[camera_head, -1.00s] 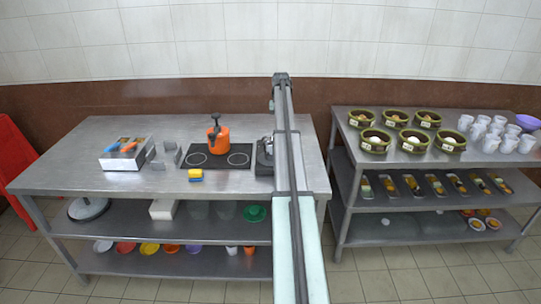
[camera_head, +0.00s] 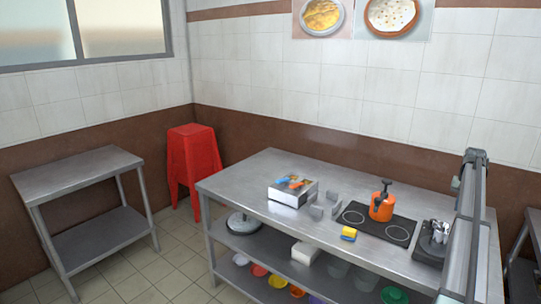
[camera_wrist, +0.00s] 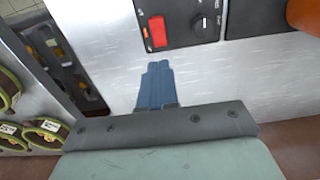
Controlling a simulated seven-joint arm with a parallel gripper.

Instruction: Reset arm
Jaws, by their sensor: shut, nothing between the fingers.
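My gripper (camera_wrist: 156,85) shows in the wrist view as two blue fingers pressed together with nothing between them. They hang over the bare steel worktop, beside a black appliance (camera_wrist: 180,28) with a red switch and a knob. My arm rises at the right of the head view; I cannot make out the fingertips there. The steel worktop (camera_head: 262,180) spans the lower right of the head view. An orange pot (camera_head: 382,210) with a black top stands on the black hob (camera_head: 360,222); a bit of orange also shows at the wrist view's top right corner.
On the worktop are a box with orange and blue items (camera_head: 292,192), grey metal holders (camera_head: 317,212), and a yellow-blue sponge (camera_head: 348,233). Coloured dishes lie on shelves below. A red stool stack (camera_head: 192,160) and an empty side table (camera_head: 78,175) stand left. Round green-rimmed containers (camera_wrist: 10,90) show in the wrist view.

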